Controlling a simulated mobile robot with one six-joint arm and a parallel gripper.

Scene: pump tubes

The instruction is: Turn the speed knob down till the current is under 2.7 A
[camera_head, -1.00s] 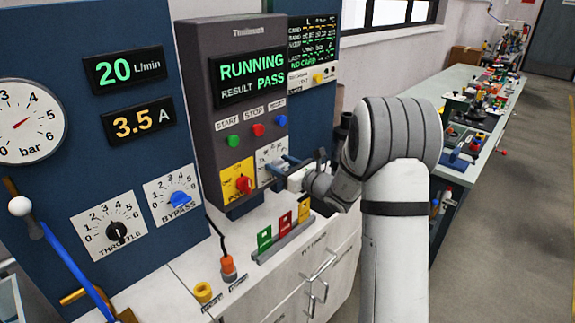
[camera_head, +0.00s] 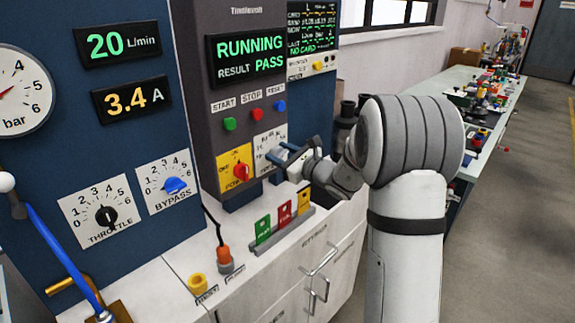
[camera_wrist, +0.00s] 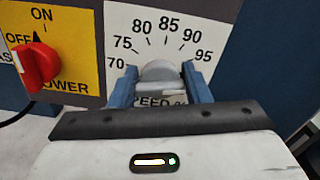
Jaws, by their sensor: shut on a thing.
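The speed knob (camera_wrist: 160,71) is a pale grey round knob below a scale from 70 to 95 in the wrist view. Its pointer is not clear. My gripper (camera_wrist: 160,80) has its two blue fingers on either side of the knob and is shut on it. In the head view my gripper (camera_head: 279,152) is at the speed dial plate (camera_head: 267,142), hiding the knob. The current display (camera_head: 131,98) reads 3.4 A in amber digits.
The red power knob (camera_wrist: 38,65) on its yellow plate is close left of my gripper. The flow display (camera_head: 116,43) reads 20 L/min. The status screen (camera_head: 246,55) reads RUNNING, RESULT PASS. Coloured cards (camera_head: 284,214) stand in a rack below.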

